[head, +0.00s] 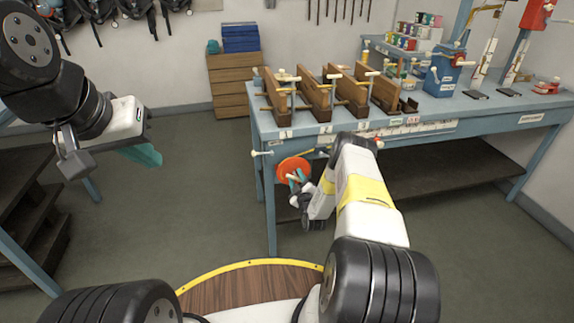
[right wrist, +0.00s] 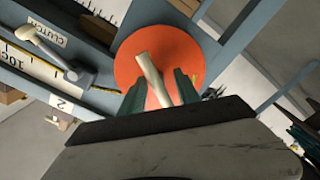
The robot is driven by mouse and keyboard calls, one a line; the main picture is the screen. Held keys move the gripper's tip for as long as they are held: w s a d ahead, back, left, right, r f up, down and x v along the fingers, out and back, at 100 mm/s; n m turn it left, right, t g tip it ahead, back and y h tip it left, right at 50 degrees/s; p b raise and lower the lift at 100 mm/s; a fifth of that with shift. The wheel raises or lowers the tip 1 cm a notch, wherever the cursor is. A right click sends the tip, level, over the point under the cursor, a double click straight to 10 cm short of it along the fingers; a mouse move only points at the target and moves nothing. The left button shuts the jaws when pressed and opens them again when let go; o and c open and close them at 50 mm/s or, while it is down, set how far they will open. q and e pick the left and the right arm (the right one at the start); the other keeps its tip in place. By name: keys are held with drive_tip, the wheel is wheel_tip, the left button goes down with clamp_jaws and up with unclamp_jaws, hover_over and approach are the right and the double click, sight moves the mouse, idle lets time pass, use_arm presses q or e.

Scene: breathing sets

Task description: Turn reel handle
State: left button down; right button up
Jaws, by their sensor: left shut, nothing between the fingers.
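The orange reel (head: 285,167) is a round disc at the left end of the workbench, below its top. It fills the upper middle of the right wrist view (right wrist: 190,55). Its pale handle (right wrist: 151,72) stands out from the disc. My right gripper (head: 300,178) is at the reel. Its green fingers (right wrist: 159,92) stand on either side of the handle, with orange showing between handle and fingers, so it looks open around the handle. My left gripper (head: 145,155) is shut and empty, raised at the left, far from the reel.
The workbench (head: 470,108) carries wooden clamp boards (head: 313,95) and a blue device (head: 441,78). A clutch lever (right wrist: 65,60) with a label and a ruler sit left of the reel in the right wrist view. Dark shelves (head: 25,200) stand at left. Floor between is clear.

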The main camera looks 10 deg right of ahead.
drive_tip(key=shift+w, duration=0.15)
clamp_jaws()
drive_tip(key=shift+m, duration=1.2)
unclamp_jaws()
